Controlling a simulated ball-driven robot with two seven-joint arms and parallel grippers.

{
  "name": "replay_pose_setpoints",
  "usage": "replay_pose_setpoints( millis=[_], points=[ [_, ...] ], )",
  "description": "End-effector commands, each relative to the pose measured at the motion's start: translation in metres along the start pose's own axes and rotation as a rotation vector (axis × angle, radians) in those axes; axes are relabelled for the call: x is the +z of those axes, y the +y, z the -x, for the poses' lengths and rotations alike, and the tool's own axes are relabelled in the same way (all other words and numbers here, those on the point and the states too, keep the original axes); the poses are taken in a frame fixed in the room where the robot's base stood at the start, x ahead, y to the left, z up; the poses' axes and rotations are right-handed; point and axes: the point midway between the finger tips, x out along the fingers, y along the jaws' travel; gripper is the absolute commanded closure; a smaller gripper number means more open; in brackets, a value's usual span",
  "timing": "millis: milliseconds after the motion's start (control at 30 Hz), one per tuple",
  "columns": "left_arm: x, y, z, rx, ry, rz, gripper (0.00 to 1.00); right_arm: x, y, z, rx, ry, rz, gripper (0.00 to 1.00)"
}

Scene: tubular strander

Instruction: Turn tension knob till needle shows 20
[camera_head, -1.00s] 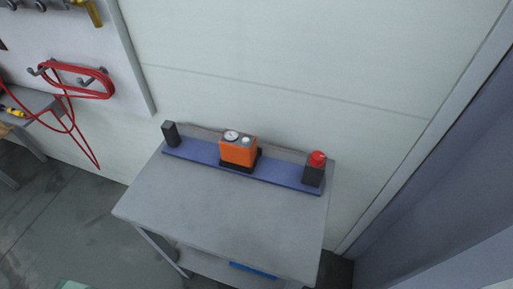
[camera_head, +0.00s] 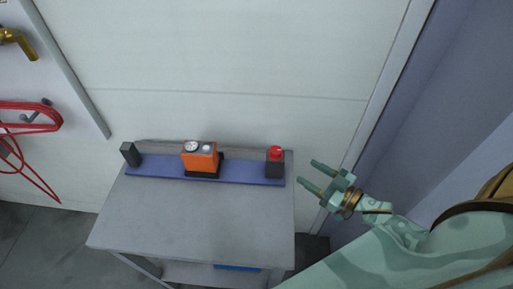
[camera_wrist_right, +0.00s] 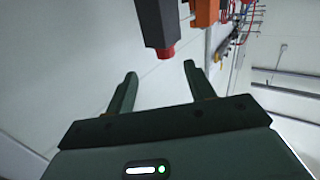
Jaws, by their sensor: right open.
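An orange box (camera_head: 200,160) stands on a blue bar at the back of a grey table. On its top are a round white gauge (camera_head: 191,146) and a small pale knob (camera_head: 208,147). The needle is too small to read. My right gripper (camera_head: 308,174) is open and empty, to the right of the table and apart from the box. In the right wrist view the open fingers (camera_wrist_right: 160,80) show with a black block beyond them, and the orange box (camera_wrist_right: 206,12) is at the top edge. My left gripper is not in view.
A black block with a red top (camera_head: 275,153) stands at the bar's right end, between my right gripper and the orange box. A black block (camera_head: 131,154) stands at the left end. The grey table (camera_head: 200,215) is clear in front. A wall is close behind.

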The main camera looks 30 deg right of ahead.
Motion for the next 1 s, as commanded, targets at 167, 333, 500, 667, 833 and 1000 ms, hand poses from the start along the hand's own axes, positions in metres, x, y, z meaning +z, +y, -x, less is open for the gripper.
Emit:
replay_pose_setpoints(
  millis=[167,333,500,667,833,1000],
  points=[
    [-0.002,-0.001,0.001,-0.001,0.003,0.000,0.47,-0.015,-0.003,-0.012,-0.028,0.036,-0.001,0.46],
    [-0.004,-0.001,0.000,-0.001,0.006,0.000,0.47,-0.016,-0.003,-0.045,-0.026,0.037,-0.002,0.46],
    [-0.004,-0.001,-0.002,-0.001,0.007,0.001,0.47,-0.016,-0.004,-0.083,-0.025,0.035,-0.001,0.46],
    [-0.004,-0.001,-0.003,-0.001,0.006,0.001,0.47,-0.016,-0.005,-0.108,-0.025,0.032,-0.001,0.46],
    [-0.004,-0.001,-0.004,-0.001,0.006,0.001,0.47,-0.017,-0.005,-0.121,-0.025,0.031,-0.002,0.46],
    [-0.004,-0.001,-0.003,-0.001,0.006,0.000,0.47,-0.017,-0.006,-0.122,-0.025,0.030,-0.002,0.46]
  ],
)
